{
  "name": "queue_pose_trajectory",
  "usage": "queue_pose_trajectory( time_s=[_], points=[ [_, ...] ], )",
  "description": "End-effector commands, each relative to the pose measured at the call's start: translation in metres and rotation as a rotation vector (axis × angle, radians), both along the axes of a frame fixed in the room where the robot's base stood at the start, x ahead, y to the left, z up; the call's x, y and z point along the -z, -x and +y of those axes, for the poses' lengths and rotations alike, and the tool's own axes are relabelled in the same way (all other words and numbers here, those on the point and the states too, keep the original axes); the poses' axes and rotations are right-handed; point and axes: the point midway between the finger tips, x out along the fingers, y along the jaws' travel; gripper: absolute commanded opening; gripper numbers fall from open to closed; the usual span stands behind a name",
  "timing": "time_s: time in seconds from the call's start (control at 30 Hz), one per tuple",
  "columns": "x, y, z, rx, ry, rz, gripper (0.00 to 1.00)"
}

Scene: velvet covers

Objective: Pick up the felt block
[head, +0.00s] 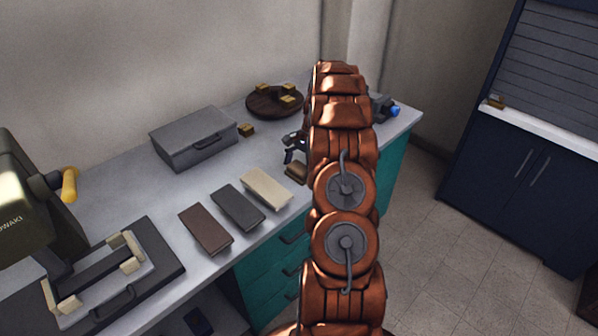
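A small brown block with a darker base (297,172) lies on the grey worktop, just left of my copper arm. It looks most like the felt block, but its material is too small to tell. The arm hides part of its right side. My gripper (291,150) shows as dark fingers at the arm's left edge, just behind and above the block in the picture. Most of the gripper is hidden behind the arm, so its opening does not show. I see nothing held in it.
Brown (206,229), dark grey (238,207) and cream slabs (266,189) lie in a row. Behind them are a grey handled box (194,139), a gold cube (247,129) and a round wooden board (262,105) with gold cubes. A press (28,215) stands left.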

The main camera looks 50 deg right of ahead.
Motion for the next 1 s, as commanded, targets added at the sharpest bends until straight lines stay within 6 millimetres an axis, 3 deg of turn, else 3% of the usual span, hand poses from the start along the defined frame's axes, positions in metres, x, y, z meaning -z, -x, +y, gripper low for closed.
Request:
queue_pose_trajectory(
  time_s=[0.07, 0.4, 0.73, 1.0],
  points=[
    [0.0, 0.0, 0.0, 0.0, 0.0, 0.0, 0.88],
    [0.0, 0.0, 0.0, 0.0, 0.0, 0.001, 0.53],
    [-0.003, 0.0, 0.0, -0.001, 0.0, 0.0, 0.53],
    [-0.024, -0.001, 0.0, -0.002, 0.003, -0.002, 0.53]
  ],
)
